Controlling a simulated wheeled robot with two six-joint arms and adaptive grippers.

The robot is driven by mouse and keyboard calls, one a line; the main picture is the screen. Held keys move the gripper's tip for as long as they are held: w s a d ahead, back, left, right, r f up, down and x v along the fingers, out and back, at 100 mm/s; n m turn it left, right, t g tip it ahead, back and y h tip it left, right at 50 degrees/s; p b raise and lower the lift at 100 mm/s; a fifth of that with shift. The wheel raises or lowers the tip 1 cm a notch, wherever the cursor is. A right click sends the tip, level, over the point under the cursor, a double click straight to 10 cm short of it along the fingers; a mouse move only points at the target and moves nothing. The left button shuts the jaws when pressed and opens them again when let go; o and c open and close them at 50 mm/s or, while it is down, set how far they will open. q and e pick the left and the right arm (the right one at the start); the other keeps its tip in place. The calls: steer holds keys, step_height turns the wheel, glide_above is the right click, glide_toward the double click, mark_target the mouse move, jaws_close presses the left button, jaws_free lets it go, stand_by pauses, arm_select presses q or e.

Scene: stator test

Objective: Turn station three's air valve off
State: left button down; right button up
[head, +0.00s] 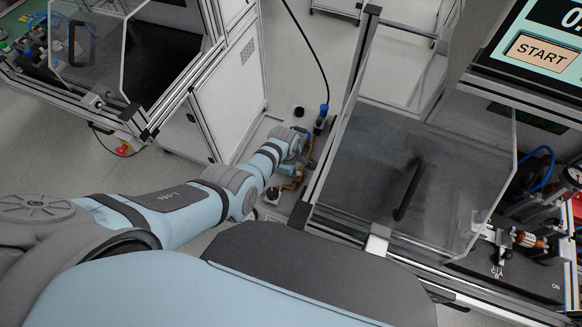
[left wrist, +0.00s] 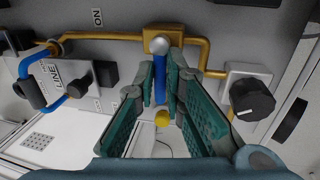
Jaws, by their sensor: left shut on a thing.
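A valve with a brass body (left wrist: 157,44) sits on a brass pipe (left wrist: 100,36) in the left wrist view. Its blue lever (left wrist: 160,91) runs from the body toward the camera, across the pipe's line, and a yellow end (left wrist: 162,118) shows below it. My left gripper (left wrist: 162,72) has its teal fingers on both sides of the lever and is shut on it. An upside-down ON label (left wrist: 97,17) is left of the valve. In the head view my left gripper (head: 301,150) reaches the fittings beside the station and hides the valve. My right gripper is out of view.
A black knob (left wrist: 252,98) is right of the valve. A blue looped hose (left wrist: 62,92) by a LINE label is at left. In the head view, the station's clear guard (head: 465,185) with a black handle (head: 408,190) stands close right of the arm.

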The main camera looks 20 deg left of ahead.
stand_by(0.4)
arm_select(q)
steer(key=c, duration=1.7)
jaws_free()
steer(key=shift+o, duration=0.2)
steer(key=shift+r, duration=0.1)
step_height(320, 180, up, 12)
steer(key=s, duration=0.2)
steer(key=shift+s+f, duration=0.2)
steer(key=shift+a, duration=0.1)
